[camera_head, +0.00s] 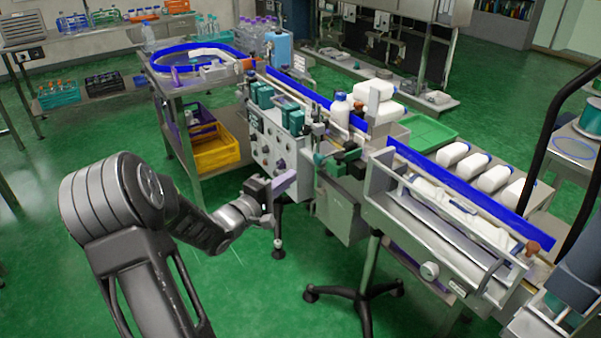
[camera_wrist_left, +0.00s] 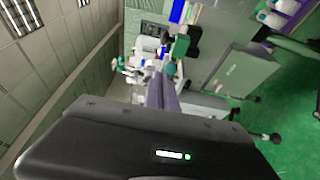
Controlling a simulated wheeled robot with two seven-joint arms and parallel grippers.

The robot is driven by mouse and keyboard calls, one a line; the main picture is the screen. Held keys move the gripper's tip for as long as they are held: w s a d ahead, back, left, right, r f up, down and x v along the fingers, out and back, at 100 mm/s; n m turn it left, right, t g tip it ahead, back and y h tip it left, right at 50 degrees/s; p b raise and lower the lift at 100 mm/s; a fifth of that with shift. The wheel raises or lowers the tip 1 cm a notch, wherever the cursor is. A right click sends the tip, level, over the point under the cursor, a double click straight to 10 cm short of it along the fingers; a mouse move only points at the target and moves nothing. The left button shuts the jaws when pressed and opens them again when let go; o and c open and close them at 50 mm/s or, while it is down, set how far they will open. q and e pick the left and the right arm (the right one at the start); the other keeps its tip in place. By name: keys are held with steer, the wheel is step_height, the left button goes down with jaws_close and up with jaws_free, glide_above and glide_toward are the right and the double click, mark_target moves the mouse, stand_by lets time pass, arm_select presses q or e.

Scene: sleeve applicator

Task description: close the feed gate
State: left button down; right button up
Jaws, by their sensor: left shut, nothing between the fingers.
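The sleeve applicator machine (camera_head: 345,205) stands in the middle of the head view, with a conveyor edged by blue guide rails (camera_head: 450,183). I cannot tell for certain which part is the feed gate; a small orange part (camera_head: 246,64) sits where the round table meets the conveyor. My left gripper (camera_head: 290,181) is in front of the machine's grey control panel, with its fingers together and empty. In the left wrist view the shut fingers (camera_wrist_left: 161,88) point toward the machine, whose parts are small and partly hidden behind them. My right gripper is not seen.
A round feed table (camera_head: 180,72) with a blue rim stands at the back left, above a yellow crate (camera_head: 217,152). White bottles (camera_head: 452,154) lie beside the conveyor on the right. A green tray (camera_head: 432,131) is behind it. Green floor is clear between my left arm and the machine's stand.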

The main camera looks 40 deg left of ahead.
arm_select(q)
glide_toward(352, 152)
steer(key=s+a+r, duration=0.3)
steer(key=s+a, duration=0.1)
steer(key=s, duration=0.2)
steer(key=w+d, duration=0.2)
steer(key=w, duration=0.1)
steer(key=shift+w+d+f+p, duration=0.15)
steer(key=shift+w+f+p, duration=0.1)
steer(key=shift+p, duration=0.1)
steer(key=w+d+b, duration=0.1)
steer(key=w, duration=0.2)
steer(key=w+d+b, duration=0.1)
steer(key=w, duration=0.2)
steer(key=w+d+b, duration=0.1)
steer(key=w, duration=0.2)
steer(key=shift+w, duration=0.1)
steer(key=shift+r, duration=0.3)
